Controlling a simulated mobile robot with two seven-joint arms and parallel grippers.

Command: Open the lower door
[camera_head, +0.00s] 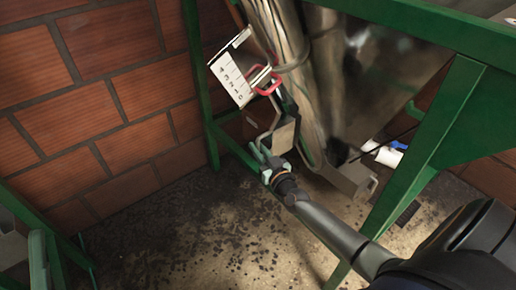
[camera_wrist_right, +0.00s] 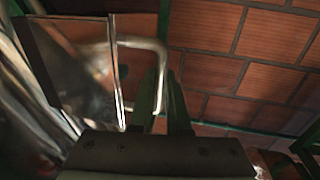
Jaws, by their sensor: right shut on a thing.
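The lower door (camera_head: 284,138) is a small metal plate low on the grey metal chute, in the middle of the head view. Its bent metal rod handle (camera_head: 263,137) sticks out on the left side. My right gripper (camera_head: 270,166) is at the lower end of this handle, shut on it. In the right wrist view the door is the shiny plate (camera_wrist_right: 75,62) at left, and the silver handle (camera_wrist_right: 138,42) runs from it down to the greenish fingers (camera_wrist_right: 164,105). The fingers partly hide the handle's end. My left gripper is not in view.
A white number scale (camera_head: 231,80) and a red handle (camera_head: 265,80) are above the door. Green frame legs (camera_head: 198,75) and (camera_head: 425,150) stand on both sides. A brick wall (camera_head: 110,90) is behind. The floor (camera_head: 190,235) in front is clear but dirty.

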